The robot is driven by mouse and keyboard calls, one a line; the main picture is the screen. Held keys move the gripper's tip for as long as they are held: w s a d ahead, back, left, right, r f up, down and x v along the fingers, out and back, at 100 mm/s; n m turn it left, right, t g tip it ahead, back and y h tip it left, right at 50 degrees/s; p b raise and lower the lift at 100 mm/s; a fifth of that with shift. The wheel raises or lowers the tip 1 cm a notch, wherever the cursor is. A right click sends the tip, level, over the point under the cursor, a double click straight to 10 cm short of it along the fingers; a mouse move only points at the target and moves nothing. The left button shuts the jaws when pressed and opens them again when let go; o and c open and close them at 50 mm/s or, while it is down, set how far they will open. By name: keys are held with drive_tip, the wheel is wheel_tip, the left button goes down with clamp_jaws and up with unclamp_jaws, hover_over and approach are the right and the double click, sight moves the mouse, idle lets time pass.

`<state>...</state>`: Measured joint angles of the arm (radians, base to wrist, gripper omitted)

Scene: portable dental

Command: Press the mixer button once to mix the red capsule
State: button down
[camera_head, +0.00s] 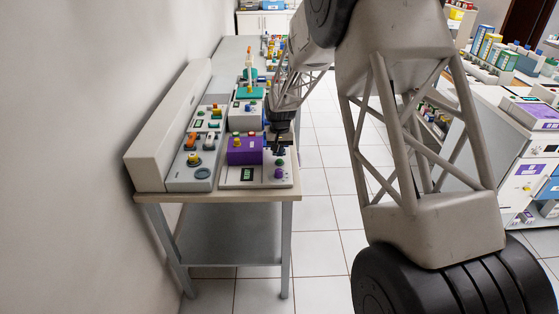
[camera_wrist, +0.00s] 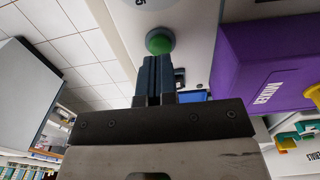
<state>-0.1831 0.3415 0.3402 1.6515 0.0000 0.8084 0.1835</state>
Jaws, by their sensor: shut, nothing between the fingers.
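The purple mixer (camera_head: 244,151) stands on a pale base near the front end of the bench, and its labelled side fills the right of the wrist view (camera_wrist: 262,62). A round green button (camera_wrist: 160,41) sits on the pale panel beside it, and also shows in the head view (camera_head: 280,162). My gripper (camera_head: 281,149) is shut and empty, pointing down over the panel. In the wrist view the closed fingertips (camera_wrist: 157,60) overlap the button's lower edge; I cannot tell whether they touch it. The red capsule cannot be made out clearly.
A purple knob (camera_head: 278,174) and a small green display (camera_head: 247,174) are on the same panel. Other devices with coloured parts crowd the bench (camera_head: 165,197) behind and to the left. The tiled floor right of the bench is clear.

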drive_tip(key=shift+f, duration=1.35)
idle(0.6)
drive_tip(key=shift+r, duration=3.55)
